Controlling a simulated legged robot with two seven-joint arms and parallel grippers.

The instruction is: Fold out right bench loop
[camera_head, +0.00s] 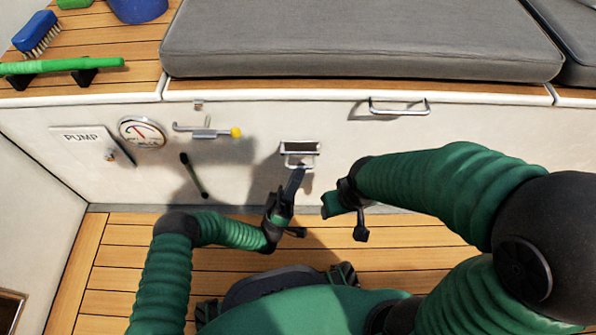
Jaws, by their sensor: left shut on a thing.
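A small metal loop (299,164) shows at the lower edge of a rectangular recessed fitting (299,147) in the white bench front. My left gripper (298,172) reaches up to it from below and is shut on the loop, its tip covering part of it. How far the loop stands out from the panel is hard to tell. My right gripper (346,212) hangs to the right of the left one, apart from the bench front. Its fingers are seen from above and their opening is unclear.
A metal handle (400,108) sits higher right on the bench front, below a grey cushion (360,45). To the left are a latch with a yellow tip (236,132), a black lever (194,177), a gauge (142,131) and a PUMP plate (84,140). Wooden floor (120,260) lies below.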

